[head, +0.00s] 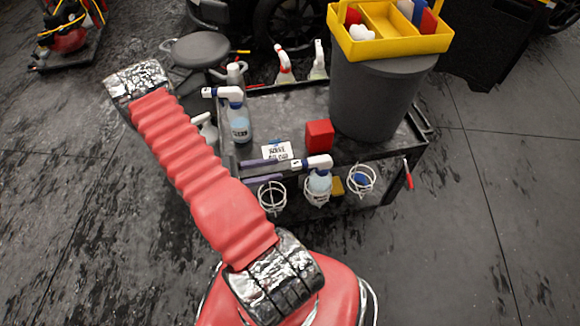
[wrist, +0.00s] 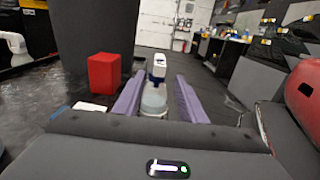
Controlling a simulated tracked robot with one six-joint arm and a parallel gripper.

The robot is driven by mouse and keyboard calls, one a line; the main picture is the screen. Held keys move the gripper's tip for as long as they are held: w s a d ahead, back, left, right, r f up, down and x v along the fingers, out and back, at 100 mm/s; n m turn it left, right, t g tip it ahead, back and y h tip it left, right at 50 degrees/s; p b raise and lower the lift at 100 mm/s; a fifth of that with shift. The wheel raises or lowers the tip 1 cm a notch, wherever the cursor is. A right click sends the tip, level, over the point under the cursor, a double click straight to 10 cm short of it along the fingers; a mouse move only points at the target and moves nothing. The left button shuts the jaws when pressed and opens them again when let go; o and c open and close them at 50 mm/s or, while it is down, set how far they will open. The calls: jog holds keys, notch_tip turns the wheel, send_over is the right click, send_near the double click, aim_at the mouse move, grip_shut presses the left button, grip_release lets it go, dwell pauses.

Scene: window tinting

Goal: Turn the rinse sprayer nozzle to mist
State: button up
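A spray bottle (head: 319,184) with clear bluish liquid, a blue collar and a white head stands in a white ring holder on the cart's near side. In the wrist view the same bottle (wrist: 154,98) shows upright ahead, framed between my two purple fingers (wrist: 160,76). The fingers are apart and empty, just short of the nozzle. A similar bottle (head: 239,122) with a label stands at the cart's left end. I cannot read which one is marked rinse. The nozzle's setting is too small to tell.
The black cart (head: 262,104) carries a red block (head: 319,135), a white card (head: 277,150) and a grey bin (head: 369,100) under a yellow caddy (head: 392,45). Floor is clear at the right.

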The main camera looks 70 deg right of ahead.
aim_at(296, 165)
jog(key=x, duration=0.6)
jog(key=shift+s+d, duration=0.15)
jog(key=shift+s, duration=0.1)
jog(key=shift+c, duration=0.4)
